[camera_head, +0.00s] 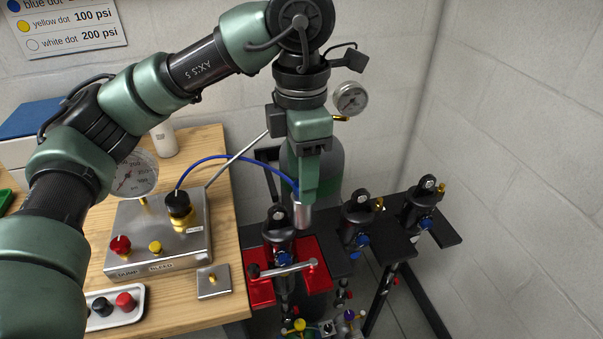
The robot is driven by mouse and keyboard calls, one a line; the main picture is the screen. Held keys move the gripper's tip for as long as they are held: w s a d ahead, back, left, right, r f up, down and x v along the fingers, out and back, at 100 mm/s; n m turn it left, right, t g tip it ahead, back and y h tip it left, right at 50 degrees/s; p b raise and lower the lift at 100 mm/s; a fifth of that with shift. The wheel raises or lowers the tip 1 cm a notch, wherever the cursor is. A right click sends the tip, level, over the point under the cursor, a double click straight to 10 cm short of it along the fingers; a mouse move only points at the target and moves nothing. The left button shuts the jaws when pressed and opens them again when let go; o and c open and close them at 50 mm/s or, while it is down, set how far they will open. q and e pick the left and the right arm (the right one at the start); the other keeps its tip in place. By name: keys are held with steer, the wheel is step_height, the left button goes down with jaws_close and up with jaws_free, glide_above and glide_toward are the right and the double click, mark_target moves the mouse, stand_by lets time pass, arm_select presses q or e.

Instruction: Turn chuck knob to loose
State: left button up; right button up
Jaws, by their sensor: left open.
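My left arm comes in from the left, and its gripper (305,190) hangs fingers-down over the nearest shock (280,243). The gripper is open. A silver cylindrical fitting (302,216), apparently the chuck, shows at the fingertips near the end of a blue hose (235,158). I cannot tell whether the fingers touch it. The chuck knob cannot be made out clearly there; the gripper may cover it. The fitting is just right of the shock's top; whether they touch is unclear. My right gripper is not in view.
A metal panel (150,255) with a black knob (179,205), a red knob and a gauge (133,174) stands on the wooden table. A red vise (262,290) with a silver bar surrounds the nearest shock. Two more shocks (357,225) stand right. A gas cylinder (328,170) is behind.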

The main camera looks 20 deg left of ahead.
arm_select(q)
step_height(320, 180, up, 8)
steer(key=shift+f, duration=0.25)
steer(key=shift+r+p, duration=0.1)
steer(key=shift+p, duration=0.25)
